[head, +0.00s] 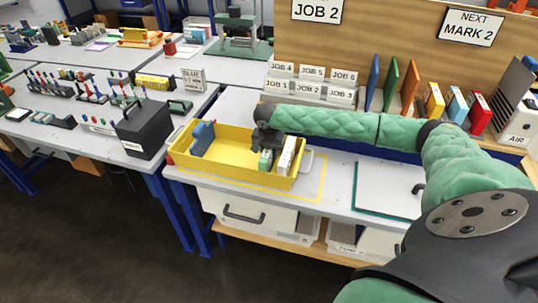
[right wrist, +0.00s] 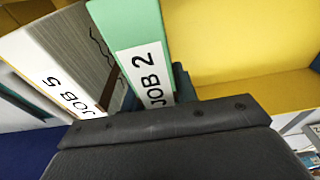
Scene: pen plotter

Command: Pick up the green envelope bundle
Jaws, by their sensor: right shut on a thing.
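The green envelope bundle (head: 265,160) stands upright in the right part of the yellow tray (head: 232,172). In the right wrist view the green bundle (right wrist: 135,35) carries a white "JOB 2" label. My right gripper (head: 265,146) reaches down over the tray and is shut on the green bundle; its dark fingers show at the bundle's sides in the right wrist view. I cannot tell whether the bundle touches the tray floor. A white bundle labelled "JOB 5" (right wrist: 55,60) stands close beside it; it also shows in the head view (head: 287,155). My left gripper is out of view.
A blue object (head: 203,138) sits in the tray's left end. A dark box (head: 143,128) stands on the bench to the left. Job-labelled slots (head: 310,88), coloured upright boards (head: 390,85) and several small boxes (head: 455,105) line the back.

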